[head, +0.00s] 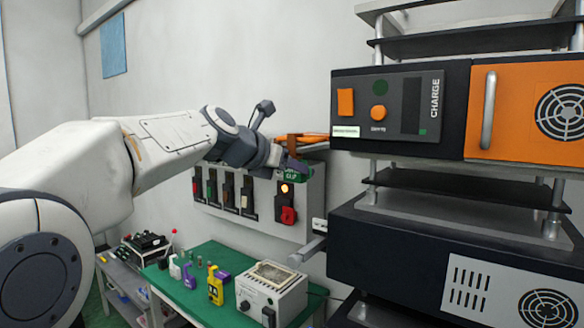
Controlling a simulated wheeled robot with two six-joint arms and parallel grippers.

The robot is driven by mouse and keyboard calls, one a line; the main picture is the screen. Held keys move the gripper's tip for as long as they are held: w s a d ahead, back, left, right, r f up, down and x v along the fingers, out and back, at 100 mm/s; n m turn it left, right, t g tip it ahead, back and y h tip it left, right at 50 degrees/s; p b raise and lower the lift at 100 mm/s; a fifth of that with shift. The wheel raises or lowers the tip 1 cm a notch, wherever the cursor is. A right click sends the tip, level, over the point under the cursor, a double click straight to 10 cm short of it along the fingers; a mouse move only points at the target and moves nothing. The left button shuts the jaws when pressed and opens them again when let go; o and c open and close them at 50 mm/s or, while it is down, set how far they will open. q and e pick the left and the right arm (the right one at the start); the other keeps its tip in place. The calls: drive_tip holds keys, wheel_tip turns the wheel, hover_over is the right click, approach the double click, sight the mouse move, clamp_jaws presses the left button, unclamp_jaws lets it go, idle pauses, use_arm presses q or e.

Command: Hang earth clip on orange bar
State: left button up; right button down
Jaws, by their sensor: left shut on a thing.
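My left gripper (276,160) is in front of the wall, at the upper edge of the grey switch panel. It is shut on the green earth clip (296,174), which carries partly readable white lettering. My gripper hides part of the clip. The orange bar (314,136) shows just above and behind the gripper, left of the black and orange charge unit. The clip is below the bar in the picture; I cannot tell whether they touch. My right gripper is not in view.
The switch panel (262,212) holds several levers and a lit lamp. On the right stands a rack with the charge unit (400,108) and a dark lower unit (400,250). Below, a green table (205,285) bears bottles and a grey box (272,292).

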use_arm(q)
drive_tip(key=o, duration=1.4)
drive_tip(key=shift+o, duration=0.2)
